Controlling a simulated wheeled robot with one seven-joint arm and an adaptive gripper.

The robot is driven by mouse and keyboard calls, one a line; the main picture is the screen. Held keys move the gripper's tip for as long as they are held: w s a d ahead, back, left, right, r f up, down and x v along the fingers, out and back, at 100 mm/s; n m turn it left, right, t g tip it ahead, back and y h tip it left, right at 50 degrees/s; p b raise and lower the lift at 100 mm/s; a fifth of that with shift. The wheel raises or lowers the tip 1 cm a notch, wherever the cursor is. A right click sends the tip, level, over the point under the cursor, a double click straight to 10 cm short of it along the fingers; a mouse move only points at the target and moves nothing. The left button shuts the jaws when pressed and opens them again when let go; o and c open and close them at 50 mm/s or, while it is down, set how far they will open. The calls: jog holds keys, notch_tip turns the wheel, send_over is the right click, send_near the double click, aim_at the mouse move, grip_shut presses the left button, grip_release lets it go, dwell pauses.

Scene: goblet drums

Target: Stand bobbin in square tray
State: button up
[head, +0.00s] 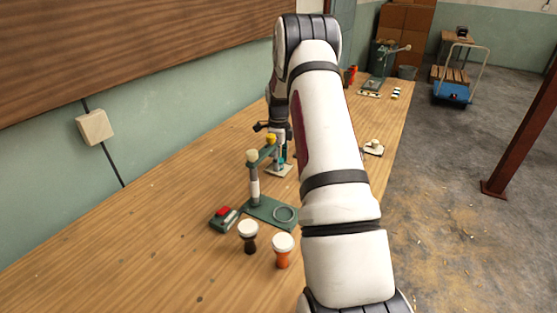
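My gripper (277,153) points down over the bench's middle, beside my white arm. It is small and partly covered, so I cannot tell whether its fingers are open or hold anything. A pale flat square piece (279,171), possibly the square tray, lies right below it; a teal part shows by the fingers. A small cream piece (374,144) sits on a pale flat base (373,151) right of my arm. I cannot tell for sure which thing is the bobbin.
A green stand (262,206) with a post and ring stands nearer. Two goblet drums, one black (249,240) and one orange (283,253), and a red-and-green box (224,219) are near it. The wooden bench (150,255) is clear at front left. My arm hides much of its right side.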

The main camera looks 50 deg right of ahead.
notch_tip(320, 180, up, 12)
jog(key=shift+r, duration=0.2)
dwell(0.5)
dwell(0.5)
